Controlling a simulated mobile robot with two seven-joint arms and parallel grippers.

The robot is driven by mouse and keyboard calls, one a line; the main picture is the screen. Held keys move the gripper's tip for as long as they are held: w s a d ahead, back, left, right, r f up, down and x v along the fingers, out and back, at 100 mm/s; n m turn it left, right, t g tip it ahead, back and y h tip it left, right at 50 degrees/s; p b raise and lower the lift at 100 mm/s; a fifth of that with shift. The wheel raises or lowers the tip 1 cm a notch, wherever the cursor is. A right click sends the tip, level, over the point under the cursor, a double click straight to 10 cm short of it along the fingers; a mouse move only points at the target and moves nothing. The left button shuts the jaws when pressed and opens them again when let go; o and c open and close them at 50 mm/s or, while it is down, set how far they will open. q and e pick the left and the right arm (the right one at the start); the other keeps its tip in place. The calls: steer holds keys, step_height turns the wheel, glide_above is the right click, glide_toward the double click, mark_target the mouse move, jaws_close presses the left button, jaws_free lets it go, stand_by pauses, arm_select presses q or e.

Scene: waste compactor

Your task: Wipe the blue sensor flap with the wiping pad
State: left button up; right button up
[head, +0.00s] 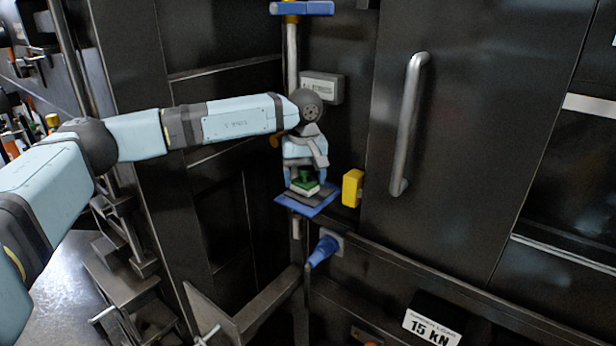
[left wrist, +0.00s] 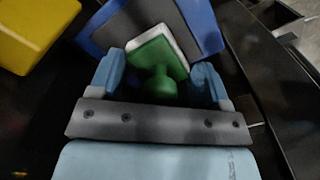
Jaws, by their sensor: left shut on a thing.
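The wiping pad (head: 306,186) has a green top and handle with a white layer below. It also shows in the left wrist view (left wrist: 157,55), with its round green knob between the fingers. My left gripper (head: 304,178) points down and is shut on the pad's knob. The blue sensor flap (head: 318,207) lies right under the pad and has a dark grey area on top; its blue edge shows in the left wrist view (left wrist: 203,22). The pad is at or just above the flap; I cannot tell if they touch. My right gripper is not in view.
A yellow block (head: 352,188) sits just right of the flap on the dark machine wall. A long vertical door handle (head: 409,125) is further right. A blue knob (head: 323,250) sticks out below the flap. A grey box (head: 322,87) is behind the wrist.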

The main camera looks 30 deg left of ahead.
mark_target(309, 170)
arm_select(q)
steer(key=shift+w+a, duration=0.15)
steer(key=shift+a, duration=1.05)
steer(key=shift+r, duration=0.25)
steer(key=shift+d+f, duration=0.1)
steer(key=shift+d, duration=0.85)
steer(key=shift+s+d, duration=0.2)
steer(key=shift+d, duration=0.6)
steer(key=shift+a, duration=0.1)
steer(key=shift+r, duration=0.35)
steer(key=shift+r+p, duration=1.15)
steer(key=shift+r, duration=1.5)
